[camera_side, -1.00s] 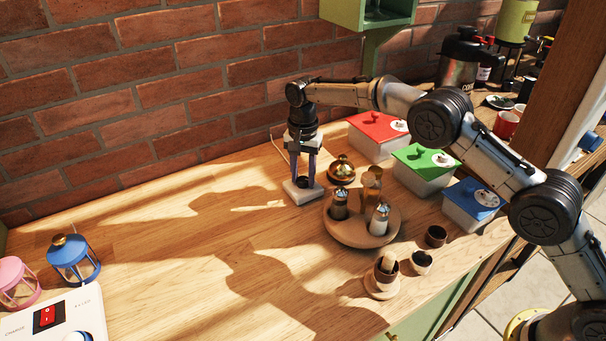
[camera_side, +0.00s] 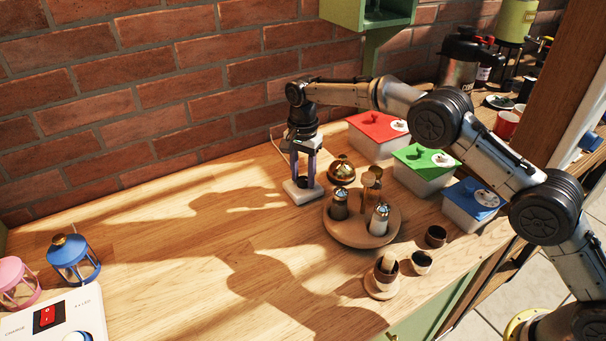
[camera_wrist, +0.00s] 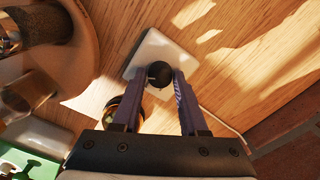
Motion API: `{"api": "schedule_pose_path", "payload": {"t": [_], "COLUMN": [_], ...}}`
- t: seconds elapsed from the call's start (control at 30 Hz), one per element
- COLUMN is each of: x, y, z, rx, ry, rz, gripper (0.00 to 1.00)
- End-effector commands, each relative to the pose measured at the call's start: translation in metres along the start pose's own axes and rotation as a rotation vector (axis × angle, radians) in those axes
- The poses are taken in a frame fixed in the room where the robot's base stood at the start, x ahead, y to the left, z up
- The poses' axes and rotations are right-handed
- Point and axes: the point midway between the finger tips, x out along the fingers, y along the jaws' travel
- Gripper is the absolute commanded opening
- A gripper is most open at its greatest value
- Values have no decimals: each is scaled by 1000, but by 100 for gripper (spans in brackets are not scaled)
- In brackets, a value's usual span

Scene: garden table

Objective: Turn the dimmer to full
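The dimmer is a small white base plate (camera_side: 292,190) with a round black knob (camera_side: 304,182), lying on the wooden counter near the brick wall. In the wrist view its white plate (camera_wrist: 155,45) sits tilted in the picture, and the black knob (camera_wrist: 160,74) bears a small pale mark at its near left edge. My gripper (camera_side: 304,176) points straight down over the dimmer. Its two purple-grey fingers (camera_wrist: 160,78) stand on either side of the knob and appear closed against it. The exact contact faces are hard to see.
A round wooden tray (camera_side: 345,230) with shakers stands close to the right of the dimmer. A brass-coloured round item (camera_side: 341,170) is close by, and boxes with red (camera_side: 376,126), green (camera_side: 425,160) and blue (camera_side: 473,200) lids stand beyond. A cable runs behind the dimmer.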

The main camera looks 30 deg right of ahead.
Motion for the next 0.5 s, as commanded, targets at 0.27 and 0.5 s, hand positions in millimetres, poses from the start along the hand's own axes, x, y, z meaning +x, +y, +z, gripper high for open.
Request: {"api": "schedule_pose_path", "payload": {"t": [0.27,0.5], "x": [0,-5], "y": [0,-1], "z": [0,0], "rx": [-1,-1], "ry": [0,0], "rz": [0,-2], "gripper": [69,69]}}
